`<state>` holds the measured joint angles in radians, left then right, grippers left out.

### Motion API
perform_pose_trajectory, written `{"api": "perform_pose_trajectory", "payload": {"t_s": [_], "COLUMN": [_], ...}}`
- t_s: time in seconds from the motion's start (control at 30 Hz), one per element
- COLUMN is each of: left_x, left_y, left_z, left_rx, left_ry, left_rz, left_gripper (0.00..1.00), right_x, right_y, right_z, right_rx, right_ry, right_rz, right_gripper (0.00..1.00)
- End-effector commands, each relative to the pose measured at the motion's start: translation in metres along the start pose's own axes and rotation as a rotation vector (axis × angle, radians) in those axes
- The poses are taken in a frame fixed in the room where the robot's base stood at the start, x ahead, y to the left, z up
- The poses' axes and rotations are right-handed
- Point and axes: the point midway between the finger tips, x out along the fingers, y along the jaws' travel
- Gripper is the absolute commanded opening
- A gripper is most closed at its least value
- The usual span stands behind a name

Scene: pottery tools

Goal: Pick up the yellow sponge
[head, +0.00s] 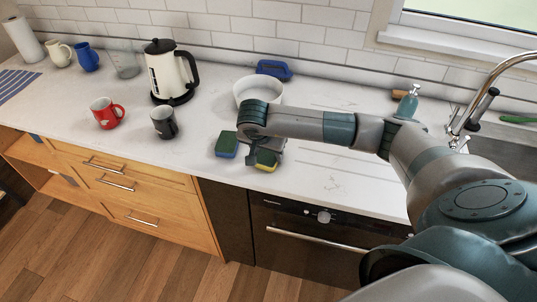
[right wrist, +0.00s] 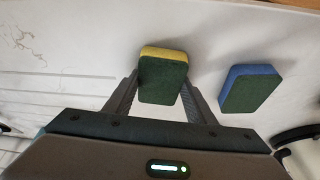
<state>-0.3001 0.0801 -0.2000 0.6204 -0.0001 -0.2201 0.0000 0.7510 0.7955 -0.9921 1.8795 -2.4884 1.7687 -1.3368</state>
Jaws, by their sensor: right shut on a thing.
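The yellow sponge (head: 268,163) has a green top and a yellow lower layer, and sits near the front edge of the counter. It also shows in the right wrist view (right wrist: 163,77), between the fingers. My right gripper (head: 257,158) reaches down over it and is shut on it. In the right wrist view the two fingers (right wrist: 160,95) touch its sides. In the head view my wrist hides part of the sponge. I cannot tell whether it is lifted off the counter. My left gripper is not in view.
A blue sponge with a green top (head: 227,145) lies just left of my gripper, also in the right wrist view (right wrist: 250,88). A white bowl (head: 258,90) stands behind my wrist. A dark mug (head: 164,123), a red mug (head: 106,113) and a kettle (head: 171,72) stand further left.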

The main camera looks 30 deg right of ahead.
Motion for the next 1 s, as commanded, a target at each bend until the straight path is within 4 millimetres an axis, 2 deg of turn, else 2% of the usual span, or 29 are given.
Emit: {"api": "perform_pose_trajectory", "payload": {"t_s": [0.3,0.37,0.6,1.0], "left_x": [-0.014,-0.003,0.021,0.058], "left_y": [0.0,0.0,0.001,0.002], "left_z": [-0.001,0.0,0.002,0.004], "left_rx": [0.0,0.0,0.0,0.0], "left_ry": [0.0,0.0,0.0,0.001], "left_rz": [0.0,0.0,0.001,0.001], "left_gripper": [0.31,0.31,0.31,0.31], "right_x": [-0.008,-0.009,-0.04,-0.065], "right_y": [0.0,-0.001,0.0,0.067], "right_z": [-0.003,-0.004,-0.019,-0.077], "right_rx": [0.001,0.001,0.001,0.004], "right_ry": [-0.001,0.002,0.004,0.004], "right_rz": [0.0,-0.003,-0.004,0.0], "right_gripper": [0.44,0.44,0.44,0.44]}}
